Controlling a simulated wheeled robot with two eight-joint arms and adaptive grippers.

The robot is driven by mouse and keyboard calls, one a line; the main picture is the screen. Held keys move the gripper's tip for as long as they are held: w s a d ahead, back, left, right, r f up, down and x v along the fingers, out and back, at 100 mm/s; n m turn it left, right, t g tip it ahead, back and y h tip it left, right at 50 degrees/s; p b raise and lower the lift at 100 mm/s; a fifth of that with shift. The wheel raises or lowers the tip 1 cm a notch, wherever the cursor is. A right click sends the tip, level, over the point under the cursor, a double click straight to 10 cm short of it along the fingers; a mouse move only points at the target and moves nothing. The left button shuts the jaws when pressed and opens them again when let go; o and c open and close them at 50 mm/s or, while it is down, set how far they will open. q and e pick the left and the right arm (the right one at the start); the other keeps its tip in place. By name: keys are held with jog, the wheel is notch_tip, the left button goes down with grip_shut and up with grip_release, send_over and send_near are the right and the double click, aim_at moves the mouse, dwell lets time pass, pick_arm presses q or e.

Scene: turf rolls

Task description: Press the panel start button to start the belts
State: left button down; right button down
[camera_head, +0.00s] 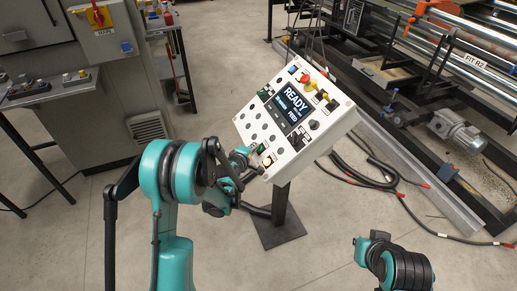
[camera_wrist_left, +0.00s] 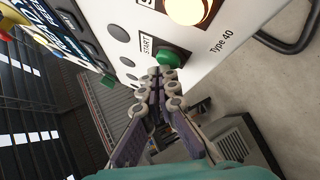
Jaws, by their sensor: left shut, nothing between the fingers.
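The white control panel (camera_head: 258,112) stands tilted on a black post in the head view. Its screen (camera_head: 293,103) reads READY. The green start button (camera_wrist_left: 170,57), beside a START label, shows in the left wrist view; it also shows near the panel's lower edge in the head view (camera_head: 261,148). My left gripper (camera_wrist_left: 164,74) is shut and empty, its fingertips right at the green button. Whether they touch it I cannot tell. In the head view my left gripper (camera_head: 249,162) is at the panel's lower left corner, partly hidden by my arm. My right gripper is not in view.
A lit button (camera_wrist_left: 188,8) sits beside the start button. A red and yellow emergency stop (camera_head: 306,78) is at the panel's upper edge. Conveyor machinery (camera_head: 440,75) and black cables (camera_head: 365,178) lie to the right. A grey cabinet (camera_head: 120,100) stands at left.

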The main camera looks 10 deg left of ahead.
pick_arm(q)
jog(key=shift+w+d+f, duration=0.1)
jog(key=shift+d+f, duration=0.05)
jog(key=shift+f, duration=0.1)
jog(key=shift+r, duration=0.1)
dwell(0.5)
jog(key=shift+s+a+r+p, duration=0.3)
jog(key=shift+a+r, duration=0.15)
jog(key=shift+r, duration=0.15)
jog(key=a+r, duration=0.1)
jog(key=s+r+p, duration=0.1)
jog(key=a+r+p, duration=0.1)
jog(key=shift+s+a+r, duration=0.3)
jog(key=shift+s+r, duration=0.1)
dwell(0.8)
